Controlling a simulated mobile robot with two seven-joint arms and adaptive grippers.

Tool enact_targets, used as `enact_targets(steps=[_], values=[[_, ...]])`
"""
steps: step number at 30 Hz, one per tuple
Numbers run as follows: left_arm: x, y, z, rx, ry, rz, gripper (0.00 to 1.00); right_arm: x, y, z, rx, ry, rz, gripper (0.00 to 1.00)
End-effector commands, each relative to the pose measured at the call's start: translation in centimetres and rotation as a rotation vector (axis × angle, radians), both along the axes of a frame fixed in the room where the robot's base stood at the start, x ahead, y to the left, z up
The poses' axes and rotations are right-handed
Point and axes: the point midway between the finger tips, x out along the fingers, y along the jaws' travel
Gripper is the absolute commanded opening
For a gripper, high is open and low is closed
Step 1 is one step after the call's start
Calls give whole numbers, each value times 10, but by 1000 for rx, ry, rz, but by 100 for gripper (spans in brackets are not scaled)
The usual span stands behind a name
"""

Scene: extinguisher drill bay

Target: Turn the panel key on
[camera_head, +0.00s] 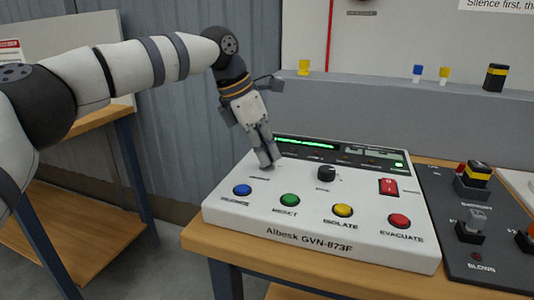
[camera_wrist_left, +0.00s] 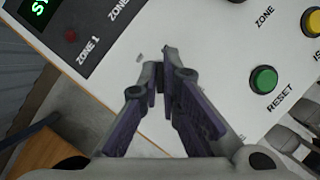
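The white control panel (camera_head: 300,205) lies on the wooden table, with its name "Albesk GVN-873F" on the front. My left gripper (camera_head: 268,163) points down at the back left part of the panel top. In the left wrist view the fingertips (camera_wrist_left: 161,68) are close together, with a narrow dark piece between them, close to the panel face (camera_wrist_left: 190,30). The panel key is not plainly visible. The fingertips cover the spot, and the dark piece between them looks like the key. Its turned position cannot be read. My right gripper is not in view.
The panel has blue (camera_head: 242,190), green (camera_head: 290,200), yellow (camera_head: 343,211) and red (camera_head: 399,221) buttons, a black knob (camera_head: 326,173) and a red rocker switch (camera_head: 388,186). A dark switch board (camera_head: 470,262) stands at the right. A grey ledge (camera_head: 400,110) runs behind.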

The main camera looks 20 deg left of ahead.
Motion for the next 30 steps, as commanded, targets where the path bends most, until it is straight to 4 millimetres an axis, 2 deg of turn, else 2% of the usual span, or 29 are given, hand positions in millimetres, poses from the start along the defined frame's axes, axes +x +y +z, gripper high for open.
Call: enact_targets(steps=[1, 12, 29, 30], values=[[1, 0, -4, 0, 5, -26, 0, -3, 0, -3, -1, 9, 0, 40], [0, 0, -3, 1, 4, -176, 0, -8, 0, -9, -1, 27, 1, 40], [0, 0, -2, 3, 4, -204, 0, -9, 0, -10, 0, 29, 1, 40], [0, 0, -2, 3, 4, -205, 12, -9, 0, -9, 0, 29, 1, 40]])
